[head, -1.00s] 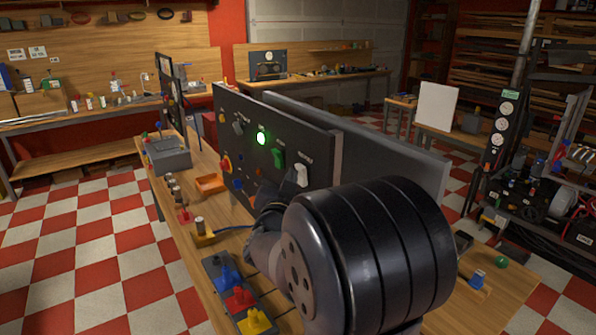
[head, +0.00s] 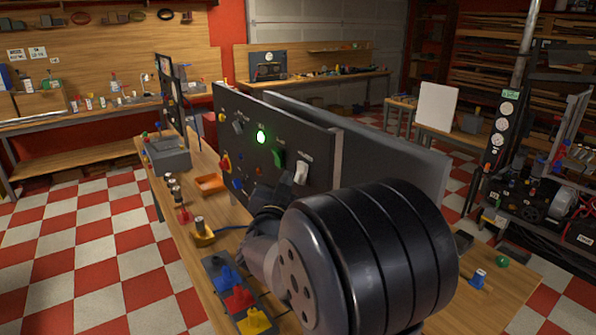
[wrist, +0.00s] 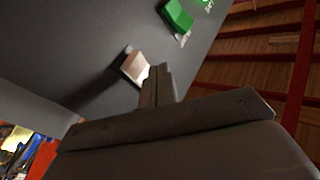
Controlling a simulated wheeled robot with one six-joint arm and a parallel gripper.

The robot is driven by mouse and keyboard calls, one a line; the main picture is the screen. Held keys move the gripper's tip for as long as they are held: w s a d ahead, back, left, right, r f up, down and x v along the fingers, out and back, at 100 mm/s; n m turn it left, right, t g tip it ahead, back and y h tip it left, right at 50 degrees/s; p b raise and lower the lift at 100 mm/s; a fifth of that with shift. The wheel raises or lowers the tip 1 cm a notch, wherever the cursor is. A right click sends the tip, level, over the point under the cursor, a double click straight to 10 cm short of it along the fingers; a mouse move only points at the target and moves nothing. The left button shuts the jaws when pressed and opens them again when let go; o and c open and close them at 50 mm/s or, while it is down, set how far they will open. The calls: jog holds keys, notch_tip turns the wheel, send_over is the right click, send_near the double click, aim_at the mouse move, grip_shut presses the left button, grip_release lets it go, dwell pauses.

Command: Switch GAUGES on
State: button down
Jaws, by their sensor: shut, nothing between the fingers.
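The dark control panel (head: 225,115) stands upright on the bench. A white rocker switch (head: 301,172) sits near its right end, under a small label too blurred to read surely. The same switch shows in the wrist view (wrist: 134,68). My gripper (wrist: 157,72) is shut and empty, its fingertips right beside the white switch; I cannot tell whether they touch it. In the head view my wrist hides part of the panel's lower edge. A green rocker (head: 278,158) is left of the white one, and a green lamp (head: 261,137) glows further left.
A grey panel (head: 400,150) stands behind the control panel. On the bench in front are an orange tray (head: 210,184), a yellow-based part (head: 202,232) and a block with blue, red and yellow pieces (head: 238,298). A green knob (head: 502,261) is at the right.

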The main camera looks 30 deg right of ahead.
jog(key=a, duration=0.1)
jog(key=a+f+b, duration=0.1)
jog(key=a, duration=0.1)
jog(key=a+f, duration=0.1)
jog(key=shift+s+a+f, duration=0.1)
jog(key=shift+a, duration=0.2)
dwell(0.3)
jog(key=shift+a+f, duration=0.4)
jog(key=shift+a, duration=0.45)
jog(key=shift+a+f, duration=0.4)
jog(key=shift+a, duration=0.45)
jog(key=shift+d+r, duration=0.1)
